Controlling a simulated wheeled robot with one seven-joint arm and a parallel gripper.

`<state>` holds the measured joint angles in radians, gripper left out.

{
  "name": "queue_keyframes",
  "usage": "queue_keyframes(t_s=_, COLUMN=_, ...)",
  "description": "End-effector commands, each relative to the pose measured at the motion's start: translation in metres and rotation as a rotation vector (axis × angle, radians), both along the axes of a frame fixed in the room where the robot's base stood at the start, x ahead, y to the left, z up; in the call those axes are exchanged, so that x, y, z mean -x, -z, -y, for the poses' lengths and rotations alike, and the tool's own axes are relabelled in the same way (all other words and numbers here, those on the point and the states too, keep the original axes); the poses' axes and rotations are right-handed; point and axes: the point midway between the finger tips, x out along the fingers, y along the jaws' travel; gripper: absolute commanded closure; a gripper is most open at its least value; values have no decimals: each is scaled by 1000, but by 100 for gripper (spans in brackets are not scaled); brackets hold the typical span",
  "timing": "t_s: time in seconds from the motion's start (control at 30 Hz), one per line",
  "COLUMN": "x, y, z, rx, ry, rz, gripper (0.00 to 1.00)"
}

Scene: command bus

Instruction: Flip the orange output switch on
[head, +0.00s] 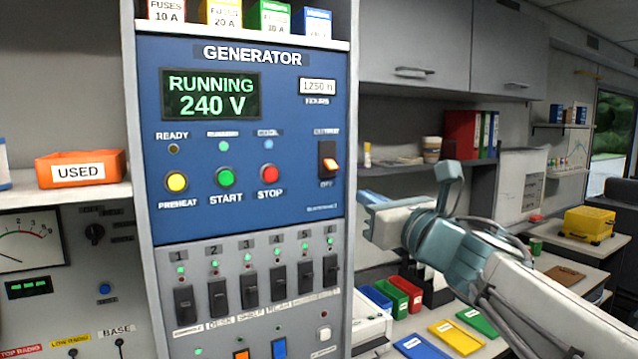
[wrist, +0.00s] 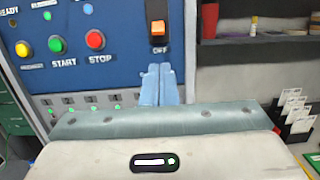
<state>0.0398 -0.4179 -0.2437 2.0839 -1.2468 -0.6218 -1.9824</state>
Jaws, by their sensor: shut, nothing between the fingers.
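The orange output switch (head: 328,162) is a rocker in a black frame at the right side of the blue generator panel (head: 200,120), with an OFF label below it. Its orange part shows at the lower end of the frame in the head view. In the wrist view the switch (wrist: 158,29) is straight ahead, just above my fingertips. My gripper (head: 368,205) is right of the panel in the head view. In the wrist view my gripper (wrist: 157,72) is shut and empty, its fingers pointing at the panel below the switch. I cannot tell the exact gap to the panel.
The display (head: 211,94) reads RUNNING 240 V. The yellow preheat (head: 176,182), green start (head: 225,178) and red stop (head: 270,174) buttons sit left of the switch. Several black breaker switches (head: 248,289) line the grey panel below. A shelf of fuse boxes is above.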

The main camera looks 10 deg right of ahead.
Motion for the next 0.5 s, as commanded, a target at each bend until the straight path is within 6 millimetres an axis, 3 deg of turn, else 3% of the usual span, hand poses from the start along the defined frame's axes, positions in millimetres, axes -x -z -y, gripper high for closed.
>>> queue_keyframes(t_s=0.17, x=-13, y=-3, z=-4, rx=-1, ry=-1, rz=-2, gripper=100)
queue_keyframes(t_s=0.5, x=-66, y=-13, z=-22, rx=-2, ry=0, rz=-4, gripper=100)
